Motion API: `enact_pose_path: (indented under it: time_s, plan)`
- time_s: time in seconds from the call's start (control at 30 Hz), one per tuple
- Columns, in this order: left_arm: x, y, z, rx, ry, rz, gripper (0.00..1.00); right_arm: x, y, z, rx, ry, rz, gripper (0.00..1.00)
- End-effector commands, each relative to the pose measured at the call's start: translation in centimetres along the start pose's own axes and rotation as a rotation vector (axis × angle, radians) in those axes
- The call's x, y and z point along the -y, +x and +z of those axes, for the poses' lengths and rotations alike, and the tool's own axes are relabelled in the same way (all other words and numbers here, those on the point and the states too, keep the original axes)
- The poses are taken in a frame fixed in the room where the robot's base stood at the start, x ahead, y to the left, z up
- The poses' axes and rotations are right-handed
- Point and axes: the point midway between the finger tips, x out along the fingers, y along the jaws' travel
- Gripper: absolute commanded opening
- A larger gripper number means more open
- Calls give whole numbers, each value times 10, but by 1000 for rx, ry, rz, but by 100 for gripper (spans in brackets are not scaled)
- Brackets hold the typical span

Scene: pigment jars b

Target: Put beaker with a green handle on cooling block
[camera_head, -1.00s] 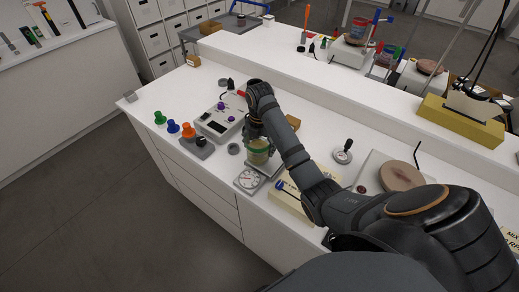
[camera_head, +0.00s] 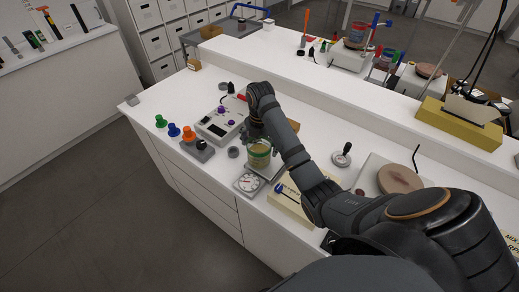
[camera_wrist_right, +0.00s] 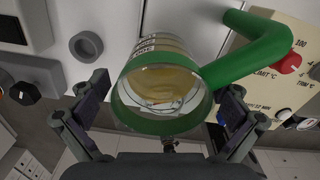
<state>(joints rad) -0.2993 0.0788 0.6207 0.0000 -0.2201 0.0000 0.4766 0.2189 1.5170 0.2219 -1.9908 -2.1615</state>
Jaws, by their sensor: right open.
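My right gripper (camera_wrist_right: 163,118) is open, one finger on each side of the beaker's rim; I see no clear grip. In the head view the right gripper (camera_head: 259,136) is just above and behind the rim, partly hidden by my forearm. I cannot tell for sure which item is the cooling block. My left gripper is not in view.
A device with purple knobs (camera_head: 218,121) and green, blue and orange knobbed pieces (camera_head: 174,130) stand to the left. A cream box (camera_head: 291,205) is at the right. The bench's left end has free room.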

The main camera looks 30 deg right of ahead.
Motion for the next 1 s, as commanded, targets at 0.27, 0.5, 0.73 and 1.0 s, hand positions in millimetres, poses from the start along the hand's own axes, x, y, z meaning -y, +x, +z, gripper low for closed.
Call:
enact_pose_path:
  time_s: [0.27, 0.5, 0.73, 1.0]
  plan:
    - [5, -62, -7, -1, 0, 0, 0, 0, -70, 0, 0, 0, 1, 100]
    - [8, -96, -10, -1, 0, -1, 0, 0, -104, 0, 0, 0, 0, 100]
    - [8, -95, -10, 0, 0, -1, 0, 0, -103, 0, 0, 0, 0, 100]
    - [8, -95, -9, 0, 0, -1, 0, 0, -103, 0, 0, 0, 1, 100]
